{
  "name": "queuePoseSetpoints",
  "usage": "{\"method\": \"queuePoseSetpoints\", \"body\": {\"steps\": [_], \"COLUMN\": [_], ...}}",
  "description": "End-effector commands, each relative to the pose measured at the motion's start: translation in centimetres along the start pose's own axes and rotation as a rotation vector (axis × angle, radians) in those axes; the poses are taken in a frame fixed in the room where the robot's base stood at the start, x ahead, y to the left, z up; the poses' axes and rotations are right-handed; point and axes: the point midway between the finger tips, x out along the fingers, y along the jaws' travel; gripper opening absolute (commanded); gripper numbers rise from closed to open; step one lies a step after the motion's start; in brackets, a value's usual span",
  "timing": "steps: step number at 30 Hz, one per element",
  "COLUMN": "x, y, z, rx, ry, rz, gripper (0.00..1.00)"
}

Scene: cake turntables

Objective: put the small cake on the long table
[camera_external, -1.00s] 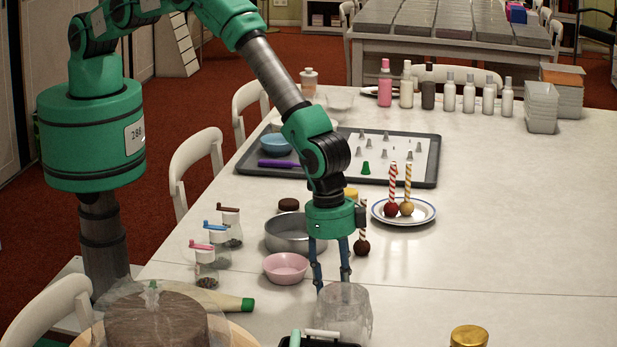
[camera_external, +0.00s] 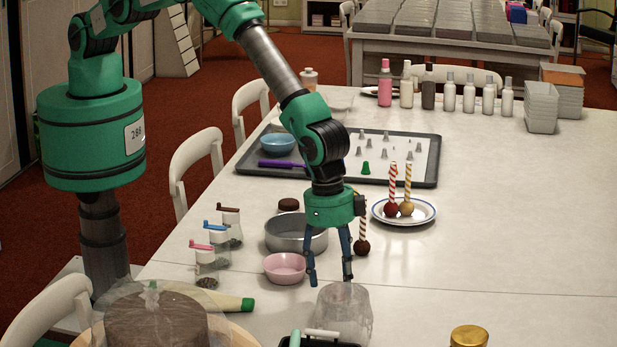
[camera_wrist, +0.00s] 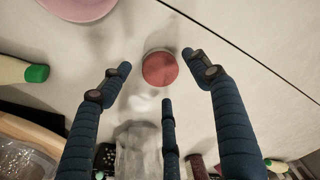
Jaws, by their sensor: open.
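I cannot tell whether this disc is the small cake. A brown cake (camera_external: 155,322) sits under a clear cover at lower left. A small dark round item (camera_external: 289,204) lies behind the metal pan. A second long table (camera_external: 450,52) stands at the back.
A pink bowl (camera_external: 285,268) and a metal pan (camera_external: 296,234) stand close left of my gripper. A plate (camera_external: 428,218) with cake pops, a dark tray (camera_external: 330,182) and several bottles (camera_external: 468,93) stand farther back. The table's right side is mostly clear.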

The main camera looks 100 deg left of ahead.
Motion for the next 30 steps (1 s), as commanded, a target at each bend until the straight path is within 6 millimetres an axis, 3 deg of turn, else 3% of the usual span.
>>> {"method": "queuePoseSetpoints", "body": {"steps": [15,22,30], "x": [-7.7,-9.2,-9.4], "y": [0.0,0.0,0.0], "z": [-0.1,-0.1,0.0], "rx": [0.000,0.000,0.000], "ry": [0.001,0.001,0.000], "rz": [0.000,0.000,0.000], "gripper": [0.62,0.62,0.62]}}
